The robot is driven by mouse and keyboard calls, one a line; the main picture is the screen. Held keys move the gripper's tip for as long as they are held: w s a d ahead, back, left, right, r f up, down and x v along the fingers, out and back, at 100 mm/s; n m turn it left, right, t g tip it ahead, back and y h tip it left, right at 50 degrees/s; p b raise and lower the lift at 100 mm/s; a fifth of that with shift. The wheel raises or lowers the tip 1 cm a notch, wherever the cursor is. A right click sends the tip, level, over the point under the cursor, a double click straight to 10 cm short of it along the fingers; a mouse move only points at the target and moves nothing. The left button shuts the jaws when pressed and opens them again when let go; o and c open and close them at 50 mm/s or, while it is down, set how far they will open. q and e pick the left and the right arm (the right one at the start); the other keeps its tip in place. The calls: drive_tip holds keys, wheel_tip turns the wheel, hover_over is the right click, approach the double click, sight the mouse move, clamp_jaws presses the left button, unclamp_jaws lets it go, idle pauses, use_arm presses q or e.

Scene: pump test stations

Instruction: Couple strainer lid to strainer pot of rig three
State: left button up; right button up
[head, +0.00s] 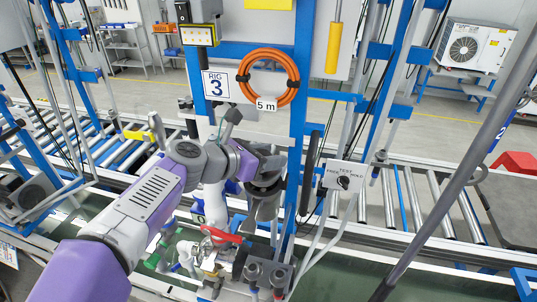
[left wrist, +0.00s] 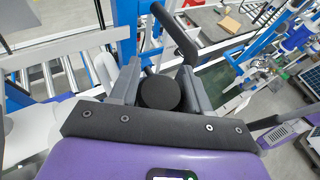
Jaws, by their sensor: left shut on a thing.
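My left arm comes in from the lower left of the head view, and its gripper (head: 268,165) is in front of the rig marked 3. In the left wrist view the gripper (left wrist: 160,88) is shut on a round black knob (left wrist: 160,93), which sits between the two fingers. I take the knob to be part of the strainer lid; the rest of the lid is hidden. In the head view a dark grey body (head: 263,207) is just below the gripper. I cannot tell whether it is the strainer pot, or whether lid and pot touch. My right gripper is not in view.
A red valve handle (head: 222,236) and pipework stand below the gripper. A blue post (head: 299,110) rises close to its right, with a grey switch box (head: 344,175) beyond. An orange hose coil (head: 267,77) hangs above. Roller conveyors (head: 420,205) run behind.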

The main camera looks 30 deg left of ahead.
use_arm(q)
drive_tip(key=shift+f+p, duration=0.1)
drive_tip(key=shift+p, duration=0.3)
idle(1.1)
drive_tip(key=shift+f+b, duration=0.95)
drive_tip(key=shift+f, duration=0.45)
idle(1.2)
idle(0.3)
drive_tip(key=o, duration=1)
drive_tip(key=shift+c, duration=0.2)
drive_tip(key=v, duration=0.7)
drive_tip(key=shift+s+a+r, duration=0.15)
drive_tip(key=shift+s+a, duration=0.05)
drive_tip(key=shift+s, duration=0.1)
